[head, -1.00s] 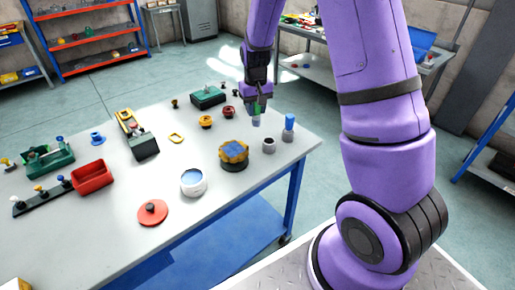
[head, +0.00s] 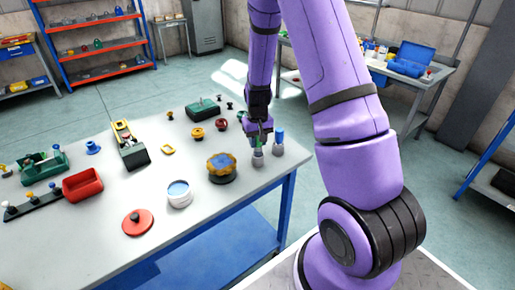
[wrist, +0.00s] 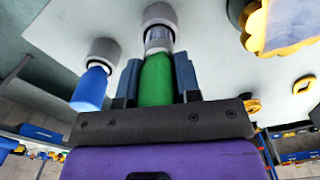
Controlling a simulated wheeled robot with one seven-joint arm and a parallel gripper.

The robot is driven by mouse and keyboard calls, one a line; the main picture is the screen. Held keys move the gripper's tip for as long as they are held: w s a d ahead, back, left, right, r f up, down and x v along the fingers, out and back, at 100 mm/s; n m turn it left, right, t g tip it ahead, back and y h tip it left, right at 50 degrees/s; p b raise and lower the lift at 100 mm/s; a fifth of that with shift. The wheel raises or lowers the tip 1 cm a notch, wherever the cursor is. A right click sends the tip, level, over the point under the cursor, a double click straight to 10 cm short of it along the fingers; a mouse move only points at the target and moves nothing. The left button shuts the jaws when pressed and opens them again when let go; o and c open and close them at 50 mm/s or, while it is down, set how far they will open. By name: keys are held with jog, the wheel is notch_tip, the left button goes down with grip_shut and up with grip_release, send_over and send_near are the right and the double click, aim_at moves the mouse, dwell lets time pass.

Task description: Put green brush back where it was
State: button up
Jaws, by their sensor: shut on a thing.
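My gripper (head: 256,137) is shut on the green brush (wrist: 156,82), with its dark fingers on either side of the green handle in the wrist view. The brush's pale, shiny lower part (wrist: 158,38) points at a grey round holder (wrist: 158,14). In the head view the gripper is right above this holder (head: 257,160), near the table's right corner. The brush's lower end appears to be at or in the holder's opening; I cannot tell how deep. A blue brush (wrist: 91,88) stands in a second grey holder (wrist: 104,51) beside it.
A yellow-and-blue knobbed round part (head: 221,165) and a white cup (head: 179,193) stand to the left on the table (head: 215,215). Red and yellow knobs (head: 221,124) and a green box (head: 203,106) lie behind. The table's right edge is close.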

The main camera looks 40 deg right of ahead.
aim_at(258, 148)
jog(key=shift+f, duration=1.6)
jog(key=shift+f, duration=0.1)
jog(key=o, duration=1)
